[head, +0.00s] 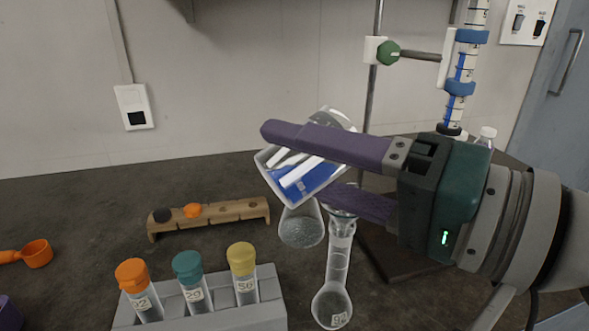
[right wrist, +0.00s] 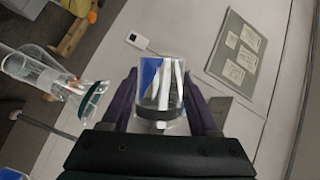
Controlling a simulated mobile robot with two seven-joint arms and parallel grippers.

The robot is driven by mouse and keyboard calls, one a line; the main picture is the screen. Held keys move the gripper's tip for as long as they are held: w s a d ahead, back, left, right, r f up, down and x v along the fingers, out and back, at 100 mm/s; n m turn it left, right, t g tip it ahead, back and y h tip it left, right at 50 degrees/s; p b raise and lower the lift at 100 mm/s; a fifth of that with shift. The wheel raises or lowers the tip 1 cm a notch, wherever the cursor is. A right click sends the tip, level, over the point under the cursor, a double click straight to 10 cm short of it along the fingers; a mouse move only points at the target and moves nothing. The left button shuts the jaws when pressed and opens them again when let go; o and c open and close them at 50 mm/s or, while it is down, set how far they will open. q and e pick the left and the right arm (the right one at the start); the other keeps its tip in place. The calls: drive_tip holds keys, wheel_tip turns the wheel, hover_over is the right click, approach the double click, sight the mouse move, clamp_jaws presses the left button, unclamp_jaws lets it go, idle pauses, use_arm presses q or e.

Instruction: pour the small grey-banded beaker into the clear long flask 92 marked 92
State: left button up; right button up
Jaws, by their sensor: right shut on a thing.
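My right gripper (head: 265,165) is shut on the small beaker (head: 300,180), which is clear with blue liquid inside. The beaker is strongly tilted, above and left of the mouth of the clear long flask 92 (head: 336,262). The flask stands upright on the bench with its mark low on the bulb; the gripper's lower finger covers part of the view near its mouth. No stream of liquid can be made out. In the right wrist view the beaker (right wrist: 160,80) sits between both purple fingers, with a dark band across it. My left gripper is not in view.
Another clear glass vessel (head: 301,228) stands just left of the flask's neck. A grey rack (head: 260,311) holds capped tubes in front; a wooden rack (head: 235,211) is behind. A stand with a blue-clamped burette (head: 461,85) rises at right. An orange scoop (head: 37,253) lies far left.

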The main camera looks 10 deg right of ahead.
drive_tip(key=shift+d+r+m+t+y+b, duration=0.1)
drive_tip(key=shift+r+m+t+y+b, duration=0.15)
drive_tip(key=shift+m+b, duration=0.35)
drive_tip(key=shift+d+r+m+t+y+b, duration=0.15)
drive_tip(key=shift+r+m+b, duration=0.2)
drive_tip(key=shift+m, duration=0.35)
idle(1.9)
drive_tip(key=shift+f+b, duration=0.1)
drive_tip(key=shift+b, duration=0.2)
drive_tip(key=shift+w+f+m+b, duration=0.1)
drive_tip(key=shift+f+m+b, duration=0.05)
drive_tip(key=shift+m+b, duration=0.25)
idle(0.5)
drive_tip(key=shift+d+f+m+t+b, duration=0.1)
drive_tip(key=shift+f+m+t+b, duration=0.1)
drive_tip(key=shift+m+t+b, duration=0.35)
idle(0.8)
drive_tip(key=shift+r, duration=0.1)
